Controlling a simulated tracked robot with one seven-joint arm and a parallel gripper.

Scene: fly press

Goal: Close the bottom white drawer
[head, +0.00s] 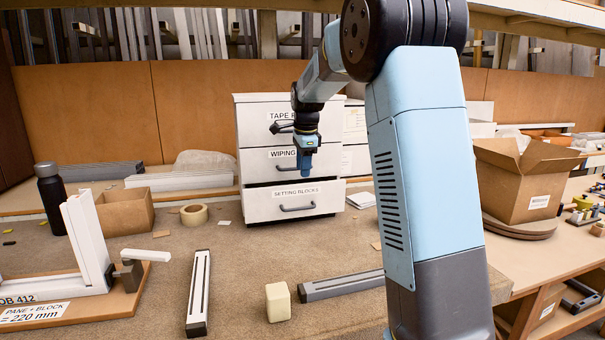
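A white cabinet (246,133) with three drawers stands at the back of the bench. The bottom white drawer (262,207), labelled "SETTING BLOCKS", stands out from the cabinet front and has a grey bar handle (297,208). The middle drawer (258,168), labelled "WIPING", and the top drawer (253,121), labelled "TAPE", look flush. My gripper (305,172) points down in front of the middle drawer, above the bottom drawer's handle and apart from it. Its fingers are too small to tell open from shut. My arm hides part of the cabinet's upper right.
A cream block (278,302), grey bars (199,292) (340,286) and a tape roll (194,215) lie on the bench. A white frame on a board (92,245), a black bottle (50,198) and a cardboard tray (125,212) stand left. An open carton (525,180) stands right.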

